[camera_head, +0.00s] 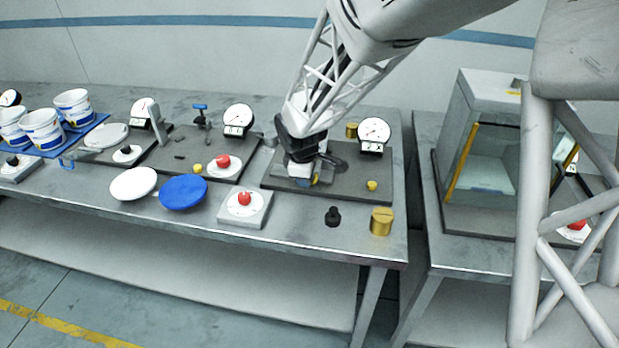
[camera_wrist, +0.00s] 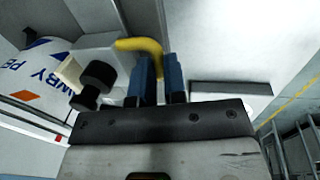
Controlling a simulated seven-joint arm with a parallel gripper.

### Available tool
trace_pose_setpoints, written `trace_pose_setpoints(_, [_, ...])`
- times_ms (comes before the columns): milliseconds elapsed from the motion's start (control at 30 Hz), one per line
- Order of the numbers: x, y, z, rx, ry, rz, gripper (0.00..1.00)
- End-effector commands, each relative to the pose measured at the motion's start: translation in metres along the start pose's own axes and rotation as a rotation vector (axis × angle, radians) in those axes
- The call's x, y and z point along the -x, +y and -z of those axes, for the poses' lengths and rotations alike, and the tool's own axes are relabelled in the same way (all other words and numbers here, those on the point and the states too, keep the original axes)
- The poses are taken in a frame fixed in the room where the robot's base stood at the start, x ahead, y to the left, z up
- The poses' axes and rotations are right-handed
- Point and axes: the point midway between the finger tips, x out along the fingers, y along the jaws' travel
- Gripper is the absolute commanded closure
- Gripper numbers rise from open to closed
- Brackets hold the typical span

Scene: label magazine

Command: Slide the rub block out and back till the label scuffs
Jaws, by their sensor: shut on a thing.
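My gripper (camera_head: 306,178) is low over the dark plate of the right-hand bench station. In the wrist view its two blue fingers (camera_wrist: 160,78) are shut on a yellow curved handle (camera_wrist: 138,45). The handle appears to belong to a pale block (camera_wrist: 100,42), which I take as the rub block; its full shape and contact below are hidden. A black knob (camera_wrist: 97,76) is beside the fingers. A white curved surface with blue lettering (camera_wrist: 35,72) shows at left, perhaps the label. Its scuffing cannot be told.
The dark plate (camera_head: 345,195) carries a dial gauge (camera_head: 374,132) and a small yellow knob (camera_head: 372,185). In front stand a red-button box (camera_head: 244,204), a black knob (camera_head: 333,216) and a brass weight (camera_head: 381,221). A glass-sided case (camera_head: 480,150) stands right.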

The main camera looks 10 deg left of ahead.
Motion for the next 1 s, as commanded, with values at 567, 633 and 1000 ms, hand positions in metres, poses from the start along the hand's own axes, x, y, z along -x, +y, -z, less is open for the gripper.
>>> trace_pose_setpoints(567, [0.0, 0.0, 0.063, 0.001, 0.001, -0.001, 1.0])
trace_pose_setpoints(633, [0.0, 0.0, 0.063, 0.001, 0.001, -0.001, 1.0])
trace_pose_setpoints(1000, [0.0, 0.0, 0.062, 0.001, 0.0, -0.001, 0.62])
